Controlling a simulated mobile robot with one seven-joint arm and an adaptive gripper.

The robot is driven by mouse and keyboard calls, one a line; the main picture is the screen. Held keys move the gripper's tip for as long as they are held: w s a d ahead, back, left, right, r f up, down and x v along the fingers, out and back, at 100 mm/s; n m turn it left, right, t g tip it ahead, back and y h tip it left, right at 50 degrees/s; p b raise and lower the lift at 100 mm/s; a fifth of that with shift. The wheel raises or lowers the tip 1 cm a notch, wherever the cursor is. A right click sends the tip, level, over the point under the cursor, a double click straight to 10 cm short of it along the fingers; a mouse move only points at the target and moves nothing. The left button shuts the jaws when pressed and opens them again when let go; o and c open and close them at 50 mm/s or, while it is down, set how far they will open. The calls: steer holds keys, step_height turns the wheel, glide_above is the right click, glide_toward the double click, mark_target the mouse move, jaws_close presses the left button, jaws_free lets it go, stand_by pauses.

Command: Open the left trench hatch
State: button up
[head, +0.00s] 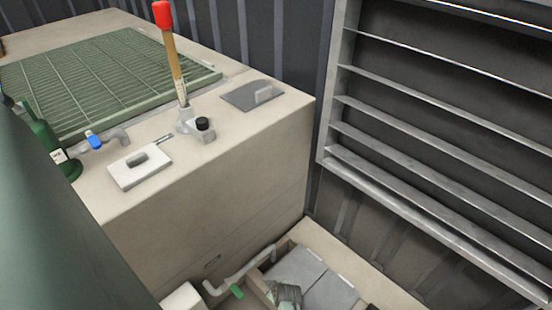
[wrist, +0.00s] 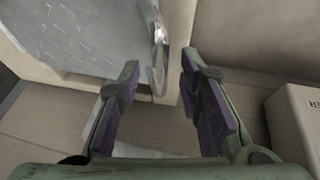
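Two grey trench hatch panels lie side by side in a pale frame low in the head view, the left panel (head: 296,264) and the right panel (head: 335,292). My gripper (head: 286,292) is over the near side of this frame. In the wrist view a grey tread-patterned plate (wrist: 75,35) fills the upper left, and a shiny curved metal handle (wrist: 159,45) stands at its right edge. My gripper's fingers (wrist: 160,100) are open, with the handle's lower end between or just ahead of them. I cannot tell whether they touch it. The plate looks flat.
A pale labelled box (wrist: 297,115) stands right of my gripper.

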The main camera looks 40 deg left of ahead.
steer(key=shift+c, duration=0.6)
jaws_close()
